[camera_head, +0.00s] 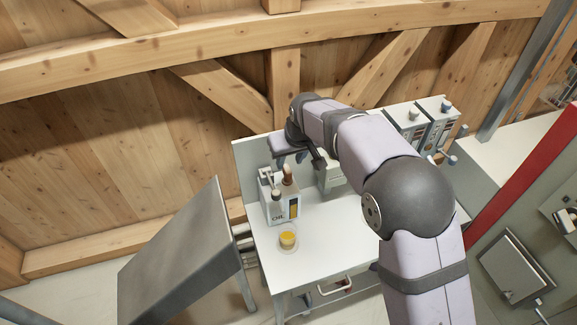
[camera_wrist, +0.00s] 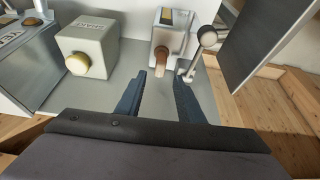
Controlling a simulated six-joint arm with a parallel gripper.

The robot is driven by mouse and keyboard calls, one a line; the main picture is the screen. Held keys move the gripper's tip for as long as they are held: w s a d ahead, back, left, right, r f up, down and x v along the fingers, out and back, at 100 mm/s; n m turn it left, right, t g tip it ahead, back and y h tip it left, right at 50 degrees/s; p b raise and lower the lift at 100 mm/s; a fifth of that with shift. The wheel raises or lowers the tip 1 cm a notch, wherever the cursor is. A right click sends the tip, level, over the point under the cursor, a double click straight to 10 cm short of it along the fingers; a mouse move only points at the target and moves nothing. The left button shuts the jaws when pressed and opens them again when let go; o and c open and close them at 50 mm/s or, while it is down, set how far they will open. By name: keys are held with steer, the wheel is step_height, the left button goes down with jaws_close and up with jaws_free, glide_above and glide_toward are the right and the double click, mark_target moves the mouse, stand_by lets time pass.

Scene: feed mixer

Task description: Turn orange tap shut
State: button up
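The orange tap, a brownish-orange handle (camera_wrist: 160,58), sticks out of a pale box-shaped oil container (camera_wrist: 178,40) in the wrist view. In the head view the tap (camera_head: 287,176) stands at the top of the container marked OIL (camera_head: 276,208). My gripper (camera_wrist: 161,75) is open, with its two dark fingers apart and nothing clasped between them. The tap's end shows just beyond and between the fingertips; I cannot tell the exact gap. In the head view my gripper (camera_head: 319,160) is to the upper right of the container, partly hidden by my arm.
A ball-ended lever (camera_wrist: 207,38) stands close beside the tap. A grey box with a yellowish knob (camera_wrist: 78,64) is to the left in the wrist view. A cup with yellow contents (camera_head: 288,239) stands on the white table (camera_head: 330,240). A steel panel (camera_head: 180,255) slopes at left.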

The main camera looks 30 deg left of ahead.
steer(key=shift+b+v, duration=0.3)
steer(key=shift+v, duration=0.9)
steer(key=s+d+f+g+h, duration=0.3)
steer(key=s+d+f, duration=0.9)
steer(key=d, duration=0.1)
steer(key=s+d+r+m+g, duration=0.1)
steer(key=s+d+m, duration=0.1)
steer(key=s+d, duration=0.35)
steer(key=s+d+m+h, duration=0.1)
steer(key=s+d, duration=0.1)
steer(key=d, duration=0.6)
steer(key=s+d+r+m+g, duration=0.1)
steer(key=s+d+m, duration=0.1)
steer(key=s+d, duration=0.35)
steer(key=w+d+r+m+t, duration=0.1)
steer(key=w+d+r+m, duration=0.2)
steer(key=d, duration=0.6)
steer(key=shift+w+r+m+t+y, duration=0.3)
steer(key=shift+w+r+m+t, duration=0.1)
steer(key=shift+w+m, duration=0.2)
